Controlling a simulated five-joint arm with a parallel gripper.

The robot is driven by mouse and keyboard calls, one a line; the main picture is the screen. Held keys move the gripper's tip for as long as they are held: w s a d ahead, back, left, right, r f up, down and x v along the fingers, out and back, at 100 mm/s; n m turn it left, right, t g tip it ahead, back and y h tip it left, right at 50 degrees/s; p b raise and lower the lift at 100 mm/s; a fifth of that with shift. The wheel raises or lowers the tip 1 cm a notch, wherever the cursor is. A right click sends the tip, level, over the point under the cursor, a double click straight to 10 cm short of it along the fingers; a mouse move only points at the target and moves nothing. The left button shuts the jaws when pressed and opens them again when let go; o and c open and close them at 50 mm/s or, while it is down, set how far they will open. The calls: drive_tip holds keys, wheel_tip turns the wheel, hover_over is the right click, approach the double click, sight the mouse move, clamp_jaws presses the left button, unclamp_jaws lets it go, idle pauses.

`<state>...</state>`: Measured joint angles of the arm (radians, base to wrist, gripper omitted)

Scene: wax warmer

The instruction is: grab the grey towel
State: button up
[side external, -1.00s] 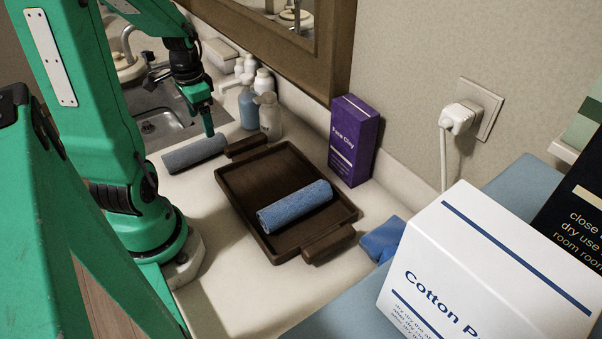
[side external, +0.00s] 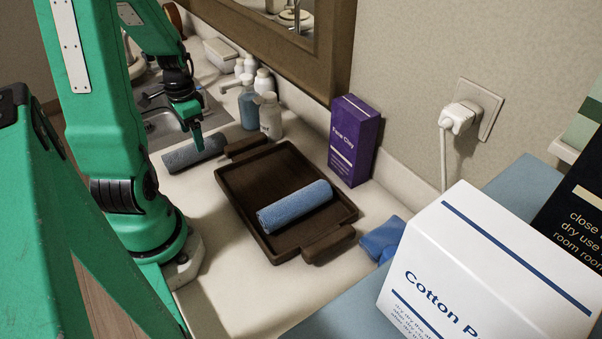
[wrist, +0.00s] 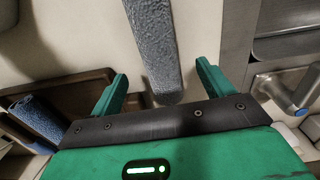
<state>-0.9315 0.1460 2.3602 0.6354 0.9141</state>
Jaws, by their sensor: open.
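The grey towel (side external: 193,154) is a rolled cylinder lying on the counter between the sink and the brown tray's far handle. My gripper (side external: 199,142) is over the towel, its fingers pointing down, and hides part of it. In the wrist view the grey towel (wrist: 152,42) runs from the top edge down between the two spread fingers of my gripper (wrist: 163,71). One finger shows on each side of it, with a gap. The gripper is open and empty. I cannot tell how far the fingertips are above the counter.
The brown tray (side external: 240,195) holds a blue rolled towel (side external: 295,206). Pump bottles (side external: 270,116) stand behind the grey towel, near the wall. The sink (side external: 165,127) lies beyond it. A purple box (side external: 354,140) stands behind the tray.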

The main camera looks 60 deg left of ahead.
sight(193, 143)
drive_tip(key=shift+f, duration=0.1)
drive_tip(key=shift+s+f, duration=0.1)
drive_tip(key=shift+f, duration=2.4)
drive_tip(key=c, duration=1.1)
drive_tip(key=shift+r, duration=0.2)
drive_tip(key=shift+a+r, duration=0.1)
drive_tip(key=shift+r, duration=1.1)
drive_tip(key=w+d+r, duration=0.1)
drive_tip(key=d+r, duration=0.1)
drive_tip(key=d, duration=0.1)
drive_tip(key=w+d+r, duration=0.2)
drive_tip(key=d+r, duration=0.1)
drive_tip(key=d, duration=0.1)
drive_tip(key=w+d+r, duration=0.1)
drive_tip(key=d+r, duration=0.2)
drive_tip(key=d, duration=0.1)
drive_tip(key=shift+w+r, duration=0.1)
drive_tip(key=shift+w, duration=0.2)
